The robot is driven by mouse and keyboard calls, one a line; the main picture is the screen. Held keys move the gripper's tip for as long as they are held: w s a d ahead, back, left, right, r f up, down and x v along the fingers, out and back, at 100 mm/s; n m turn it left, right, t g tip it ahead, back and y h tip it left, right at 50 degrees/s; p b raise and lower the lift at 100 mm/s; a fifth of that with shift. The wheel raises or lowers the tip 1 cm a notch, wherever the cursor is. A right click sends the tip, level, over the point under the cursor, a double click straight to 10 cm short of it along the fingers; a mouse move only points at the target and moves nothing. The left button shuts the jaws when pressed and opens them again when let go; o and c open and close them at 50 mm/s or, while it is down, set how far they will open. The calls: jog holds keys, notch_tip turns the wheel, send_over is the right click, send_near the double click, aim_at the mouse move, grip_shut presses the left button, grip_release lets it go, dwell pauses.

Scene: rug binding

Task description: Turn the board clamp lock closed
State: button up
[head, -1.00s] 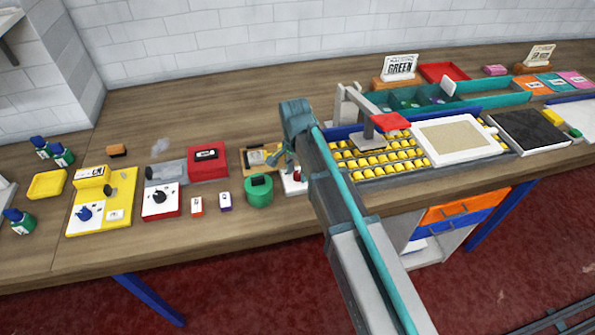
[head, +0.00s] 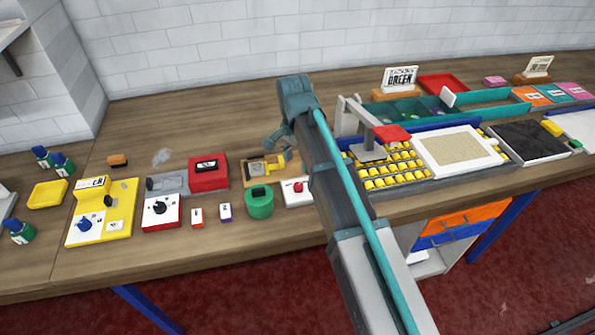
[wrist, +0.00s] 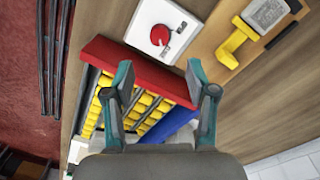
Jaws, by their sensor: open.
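A white box with a round red knob (head: 298,187) sits at the bench's front, right of the green round pot; I take it for the clamp lock. In the wrist view the red knob (wrist: 160,35) shows near the top, with small dark labels beside it, too small to read. The board frame (head: 458,150), white with a beige panel, lies to the right. My gripper (head: 276,142) hangs above and behind the knob, apart from it. In the wrist view my gripper (wrist: 160,76) is open and empty, its fingers spread below the knob.
A wooden board with a yellow part (head: 281,160) lies behind the knob. The green pot (head: 259,203) stands to the left. Bare bench lies in front.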

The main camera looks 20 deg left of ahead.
notch_tip(320, 180, up, 2)
jog(key=shift+r, duration=0.15)
dwell(0.4)
